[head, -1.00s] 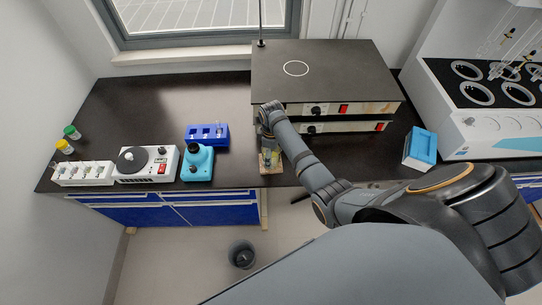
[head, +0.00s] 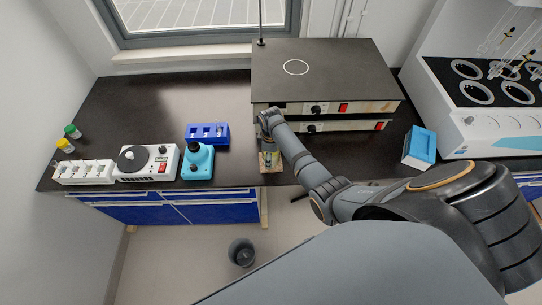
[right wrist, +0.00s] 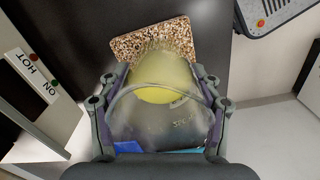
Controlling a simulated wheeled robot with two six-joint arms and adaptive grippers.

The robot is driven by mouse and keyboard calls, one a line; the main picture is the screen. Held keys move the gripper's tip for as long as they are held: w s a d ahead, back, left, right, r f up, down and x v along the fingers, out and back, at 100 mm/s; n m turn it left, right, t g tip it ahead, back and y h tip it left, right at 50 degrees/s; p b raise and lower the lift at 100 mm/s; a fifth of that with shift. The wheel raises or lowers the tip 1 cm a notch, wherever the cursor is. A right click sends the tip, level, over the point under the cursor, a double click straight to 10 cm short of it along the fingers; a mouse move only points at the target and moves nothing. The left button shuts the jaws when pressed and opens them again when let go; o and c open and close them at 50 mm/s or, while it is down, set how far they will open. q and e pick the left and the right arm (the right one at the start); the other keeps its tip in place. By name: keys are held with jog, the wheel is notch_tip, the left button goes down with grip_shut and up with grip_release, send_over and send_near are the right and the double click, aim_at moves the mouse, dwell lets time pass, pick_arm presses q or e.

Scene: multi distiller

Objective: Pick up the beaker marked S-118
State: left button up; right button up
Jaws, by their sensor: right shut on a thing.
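A clear glass beaker (right wrist: 160,92) with yellow liquid fills the middle of the right wrist view. Faint marking shows on its glass, too unclear to read. My right gripper (right wrist: 158,100) is shut on the beaker, with one finger on each side. The beaker is over a speckled cork mat (right wrist: 130,43); I cannot tell whether it touches it. In the head view my right gripper (head: 268,148) points down at the bench's front edge, and the small beaker (head: 268,158) is partly hidden below it. My left gripper is not in view.
A stacked black-topped hot plate unit (head: 340,85) stands just behind and right of the gripper. To the left are a blue rack (head: 207,134), a turquoise device (head: 197,163) and a white stirrer (head: 148,165). A blue-and-white box (head: 420,148) lies right. The bench's back left is clear.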

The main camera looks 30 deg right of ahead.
jog(key=shift+r, duration=0.1)
jog(key=shift+w+r, duration=0.1)
jog(key=shift+r, duration=0.3)
jog(key=s+r, duration=0.5)
jog(key=r, duration=0.3)
jog(key=shift+d+b, duration=0.25)
jog(key=shift+b, duration=0.05)
jog(key=s+r, duration=0.1)
jog(key=s, duration=0.1)
jog(key=s+b, duration=0.1)
jog(key=s, duration=0.1)
jog(key=s+r, duration=0.1)
jog(key=s, duration=0.1)
jog(key=shift+s+d+r, duration=0.2)
jog(key=shift+r, duration=0.15)
jog(key=s, duration=0.1)
jog(key=s+r, duration=0.1)
jog(key=shift+s+d+r, duration=0.1)
jog(key=shift+s+r, duration=0.05)
jog(key=shift+s, duration=0.2)
